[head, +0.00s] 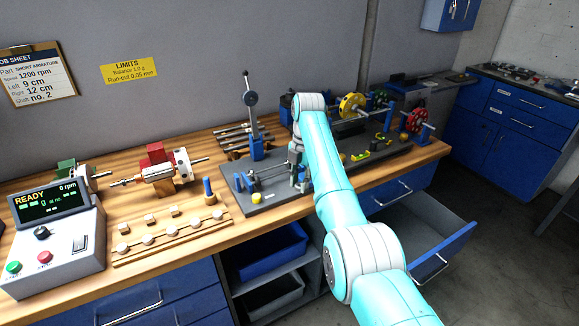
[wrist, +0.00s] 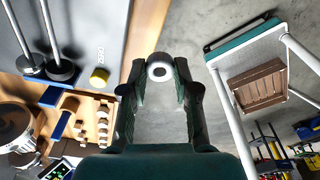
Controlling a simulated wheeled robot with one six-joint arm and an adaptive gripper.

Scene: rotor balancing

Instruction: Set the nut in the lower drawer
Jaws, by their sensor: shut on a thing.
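My gripper (wrist: 160,75) is shut on the nut (wrist: 159,69), a small pale ring with a dark hole, held between the fingertips in the wrist view. In the head view my gripper (head: 300,182) is over the front part of the grey base plate, partly behind my arm, and the nut cannot be made out there. The lower drawer (head: 452,243) stands pulled out below the bench at right, with a blue front and grey inside. My arm covers its left part. A shut drawer (head: 400,193) is above it.
A control box (head: 60,250) stands at left. Open shelves with a blue bin (head: 270,254) are below the bench.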

